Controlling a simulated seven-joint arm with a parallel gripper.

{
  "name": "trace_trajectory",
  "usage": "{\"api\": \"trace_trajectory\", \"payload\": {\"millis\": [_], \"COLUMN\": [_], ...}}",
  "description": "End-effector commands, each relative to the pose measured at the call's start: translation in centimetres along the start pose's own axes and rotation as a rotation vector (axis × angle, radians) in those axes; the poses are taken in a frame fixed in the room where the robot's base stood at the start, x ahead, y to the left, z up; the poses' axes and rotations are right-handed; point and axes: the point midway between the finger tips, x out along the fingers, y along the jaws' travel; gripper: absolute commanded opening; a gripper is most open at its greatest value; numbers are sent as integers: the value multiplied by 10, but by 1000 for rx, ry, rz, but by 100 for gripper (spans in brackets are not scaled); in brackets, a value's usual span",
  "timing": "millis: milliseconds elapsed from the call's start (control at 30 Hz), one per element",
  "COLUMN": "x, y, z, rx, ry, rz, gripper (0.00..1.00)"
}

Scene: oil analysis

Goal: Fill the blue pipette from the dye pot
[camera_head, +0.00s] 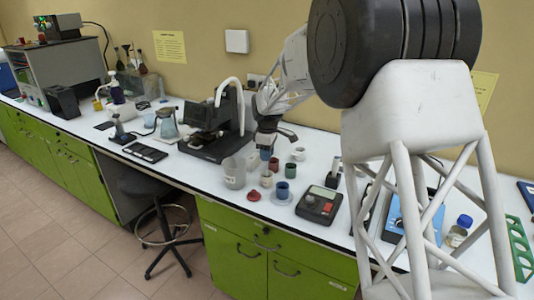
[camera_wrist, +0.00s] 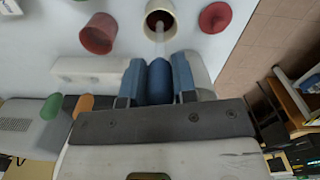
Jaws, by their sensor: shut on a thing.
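My gripper (camera_head: 267,142) is shut on the blue pipette (camera_wrist: 160,84), which it holds by the bulb. The pipette points down in the head view (camera_head: 264,155). In the wrist view, its pale stem runs to the mouth of a white pot with a dark brown inside (camera_wrist: 167,32). I cannot tell how deep the tip is. This pot also shows under the pipette in the head view (camera_head: 267,181). A red pot (camera_wrist: 97,36) and a round red lid (camera_wrist: 215,17) are on either side. No label shows which pot holds dye.
A blue pot (camera_head: 282,188) stands in front, with a pale beaker (camera_head: 234,173) to the left and a small red lid (camera_head: 253,195) nearby. A dark device with a red button (camera_head: 319,204) is to the right. A microscope-like instrument (camera_head: 214,130) stands at the back left.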

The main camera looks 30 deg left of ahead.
Motion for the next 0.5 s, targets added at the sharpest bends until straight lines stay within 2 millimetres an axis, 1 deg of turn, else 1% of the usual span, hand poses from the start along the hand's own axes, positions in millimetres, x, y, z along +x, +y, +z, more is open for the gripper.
{"api": "trace_trajectory", "payload": {"millis": [500], "x": [11], "y": [0], "z": [0], "rx": [0], "ry": [0], "rz": [0], "gripper": [3]}}
